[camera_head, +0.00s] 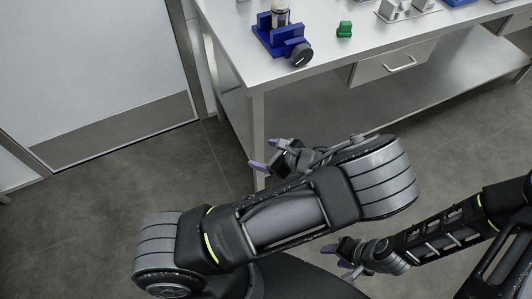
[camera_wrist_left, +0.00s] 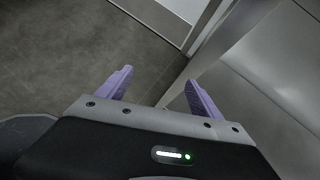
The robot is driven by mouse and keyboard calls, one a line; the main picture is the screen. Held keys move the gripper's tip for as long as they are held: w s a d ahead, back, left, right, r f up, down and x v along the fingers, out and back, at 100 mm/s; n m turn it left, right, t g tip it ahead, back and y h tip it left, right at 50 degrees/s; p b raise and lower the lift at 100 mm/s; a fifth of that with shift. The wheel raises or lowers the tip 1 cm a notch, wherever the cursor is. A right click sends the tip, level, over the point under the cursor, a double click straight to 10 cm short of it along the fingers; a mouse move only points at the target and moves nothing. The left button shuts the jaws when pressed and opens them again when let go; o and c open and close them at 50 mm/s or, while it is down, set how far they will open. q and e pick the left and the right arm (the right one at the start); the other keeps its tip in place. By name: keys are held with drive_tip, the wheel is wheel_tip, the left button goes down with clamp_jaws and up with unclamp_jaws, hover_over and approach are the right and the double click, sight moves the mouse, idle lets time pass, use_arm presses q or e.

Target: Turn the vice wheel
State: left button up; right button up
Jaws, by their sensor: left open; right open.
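The blue vice (camera_head: 279,39) stands on the metal table near its left front corner. Its dark round wheel (camera_head: 301,55) faces the front edge. A cylinder with a pale metallic look (camera_head: 281,13) stands upright at the vice's jaws. My left gripper (camera_head: 262,154) is open and empty, in front of the table and well below and apart from the vice. Its two purple fingers also show spread in the left wrist view (camera_wrist_left: 158,92), with nothing between them. My right gripper (camera_head: 343,259) is low at the bottom centre, open, far from the vice. The vice is not in the left wrist view.
The metal table (camera_head: 348,59) has a leg at its left corner, a drawer (camera_head: 394,63) with a handle and a lower shelf (camera_head: 420,110). A door (camera_head: 85,70) is at left; the floor is clear.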

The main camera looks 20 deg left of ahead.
use_arm(q)
drive_tip(key=s+d+f+n+g+h, duration=0.35)
drive_tip(key=s+f+n, duration=0.2)
drive_tip(key=s, duration=0.35)
drive_tip(key=s+d+f+n+g+h, duration=0.25)
drive_tip(key=s+f+n+h, duration=0.2)
drive_tip(key=s+f, duration=0.35)
drive_tip(key=d+r+n+t+h, duration=0.4)
drive_tip(key=d+n+h, duration=0.2)
drive_tip(key=d+n, duration=0.3)
drive_tip(key=n, duration=0.3)
drive_tip(key=shift+s+d+r, duration=0.2)
drive_tip(key=shift+d, duration=0.15)
drive_tip(key=shift+c, duration=0.2)
